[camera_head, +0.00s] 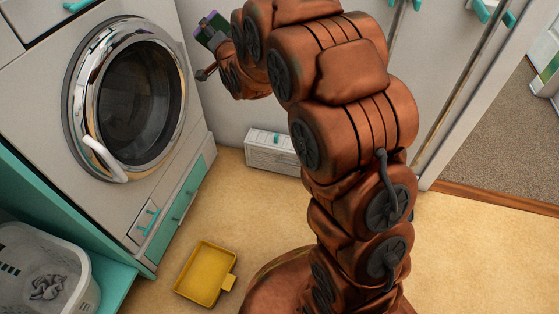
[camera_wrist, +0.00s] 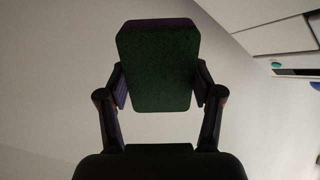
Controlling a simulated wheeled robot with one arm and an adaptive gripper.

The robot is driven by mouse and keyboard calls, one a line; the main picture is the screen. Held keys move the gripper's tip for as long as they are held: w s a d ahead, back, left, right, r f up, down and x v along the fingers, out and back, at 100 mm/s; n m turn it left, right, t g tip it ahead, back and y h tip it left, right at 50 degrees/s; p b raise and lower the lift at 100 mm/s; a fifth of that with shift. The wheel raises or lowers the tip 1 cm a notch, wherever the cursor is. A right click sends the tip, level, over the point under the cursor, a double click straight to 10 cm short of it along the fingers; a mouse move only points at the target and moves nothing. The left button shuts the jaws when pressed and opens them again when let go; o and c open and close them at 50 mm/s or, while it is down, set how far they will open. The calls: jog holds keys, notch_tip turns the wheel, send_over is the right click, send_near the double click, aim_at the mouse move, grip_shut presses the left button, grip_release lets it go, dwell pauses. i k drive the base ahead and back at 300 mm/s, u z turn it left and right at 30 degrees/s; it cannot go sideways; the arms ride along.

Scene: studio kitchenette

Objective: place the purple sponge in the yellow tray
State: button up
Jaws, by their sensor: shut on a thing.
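The purple sponge (camera_head: 210,29) has a dark green face and purple sides. In the head view it is raised at the upper left, near the washing machine's upper right corner. My gripper (camera_wrist: 160,90) is shut on the sponge, with a finger on each side of it in the wrist view. The green face of the sponge (camera_wrist: 157,65) fills the middle of that view. The yellow tray (camera_head: 206,274) lies on the floor at the lower left of the head view, empty, with a small tab on its right side. The sponge is well above the tray and apart from it.
A washing machine (camera_head: 131,88) with a round door stands at the left. A white laundry basket (camera_head: 42,262) with crumpled cloth sits at the lower left. A low white box (camera_head: 271,153) stands by the back wall. Floor around the tray is clear.

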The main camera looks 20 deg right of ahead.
aim_at(211, 276)
jog(key=z, duration=0.45)
jog(key=k, duration=0.9)
jog(key=u, duration=0.5)
